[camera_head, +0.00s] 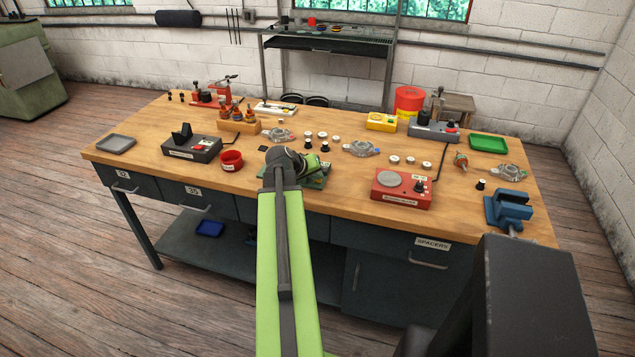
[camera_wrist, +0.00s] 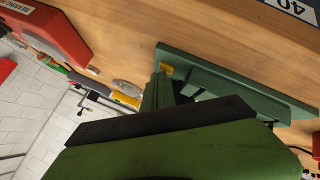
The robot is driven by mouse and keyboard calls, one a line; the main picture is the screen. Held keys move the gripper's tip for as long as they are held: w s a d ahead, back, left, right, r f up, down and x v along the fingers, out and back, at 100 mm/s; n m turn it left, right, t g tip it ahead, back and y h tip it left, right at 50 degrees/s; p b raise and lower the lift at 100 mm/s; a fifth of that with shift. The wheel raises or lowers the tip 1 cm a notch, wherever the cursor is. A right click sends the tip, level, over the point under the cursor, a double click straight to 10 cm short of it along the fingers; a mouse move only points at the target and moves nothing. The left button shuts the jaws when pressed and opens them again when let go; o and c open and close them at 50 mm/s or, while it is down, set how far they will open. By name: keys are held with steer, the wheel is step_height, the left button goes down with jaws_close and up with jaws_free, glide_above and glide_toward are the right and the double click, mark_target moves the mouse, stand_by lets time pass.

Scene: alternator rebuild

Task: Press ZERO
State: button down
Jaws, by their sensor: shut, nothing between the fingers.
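My gripper (camera_head: 322,168) is at the middle front of the bench, over a low green device (camera_head: 318,182), which my arm partly hides in the head view. In the wrist view the green device (camera_wrist: 235,82) runs along the bench, with a small yellow patch (camera_wrist: 167,68) at its near left corner. The fingers of my gripper (camera_wrist: 160,88) are shut and empty, close to that patch; I cannot tell whether they touch it. No ZERO lettering can be read in either view.
A red heater-like box (camera_head: 403,188) stands right of my gripper; it also shows in the wrist view (camera_wrist: 42,32). A red cup (camera_head: 231,160) and a dark box (camera_head: 191,149) stand to the left. Small parts lie behind on the bench (camera_head: 460,207). A blue vise (camera_head: 509,208) is at right.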

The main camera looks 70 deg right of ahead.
mark_target(317, 183)
steer(key=shift+r, duration=0.1)
stand_by(0.3)
steer(key=shift+r+p, duration=0.7)
steer(key=shift+p, duration=0.2)
step_height(317, 183, up, 5)
steer(key=p, duration=0.5)
steer(key=shift+s, duration=0.1)
stand_by(0.4)
